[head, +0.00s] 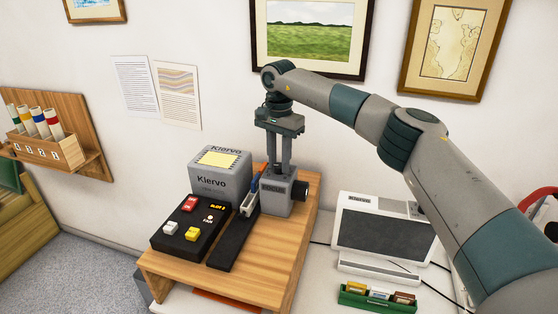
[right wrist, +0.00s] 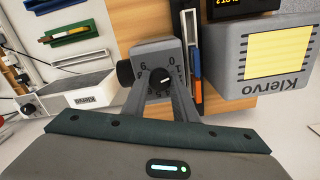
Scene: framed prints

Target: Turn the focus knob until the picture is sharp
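The focus unit is a grey box (head: 283,196) on the wooden stand, marked FOCUS, with a black cylinder on its right side. The right wrist view shows its numbered face and a small black focus knob (right wrist: 160,79) with a white mark. My right gripper (head: 280,170) points straight down at the box. Its fingers are apart, one on each side of the knob; I see no clear contact. Fingers hide part of the dial in the right wrist view. A white Klervo device has a plain dark grey screen (head: 384,231) with no picture visible. My left gripper is out of view.
A black control panel (head: 189,229) with red, white and yellow buttons sits left on the wooden stand (head: 277,255). A grey Klervo box (head: 217,181) stands behind it. A green tray (head: 352,297) of small boxes lies before the screen. Framed prints hang behind my arm.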

